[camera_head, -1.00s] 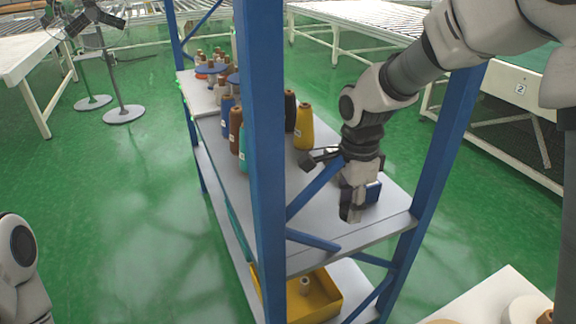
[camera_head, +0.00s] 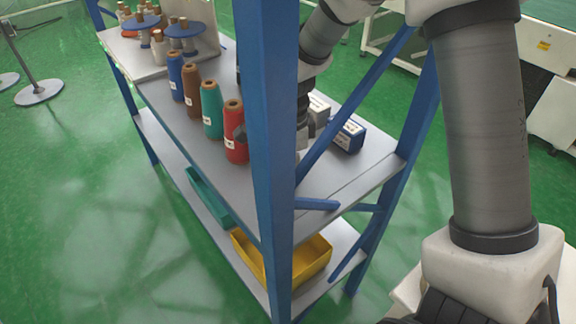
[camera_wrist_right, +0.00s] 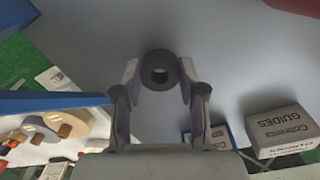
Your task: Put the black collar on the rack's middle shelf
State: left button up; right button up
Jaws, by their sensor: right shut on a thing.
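The black collar (camera_wrist_right: 160,70) is a short dark ring with a light hole, seen between my right fingertips in the right wrist view. My right gripper (camera_wrist_right: 161,85) is shut on it. The grey shelf surface is behind the collar; I cannot tell whether they touch. In the head view the blue post hides most of my right gripper, and I cannot make out the collar. The blue-framed rack (camera_head: 268,180) has a grey shelf (camera_head: 345,180) holding cones and boxes, with a lower shelf (camera_head: 335,275) beneath. My left gripper is not in view.
Blue (camera_head: 176,78), brown (camera_head: 193,92), teal (camera_head: 212,112) and red (camera_head: 235,135) thread cones stand along the shelf's left edge. A blue box (camera_head: 348,136) and a whitish box (camera_wrist_right: 282,130) sit near my right gripper. A yellow bin (camera_head: 308,262) is below. Blue braces cross the rack's near end.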

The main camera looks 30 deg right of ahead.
jog(key=shift+f, duration=0.45)
jog(key=shift+s+d, duration=0.1)
jog(key=o, duration=1.1)
jog(key=shift+f, duration=0.15)
jog(key=shift+o, duration=0.2)
notch_tip(320, 180, up, 12)
jog(key=shift+r+p, duration=0.25)
jog(key=shift+p, duration=0.15)
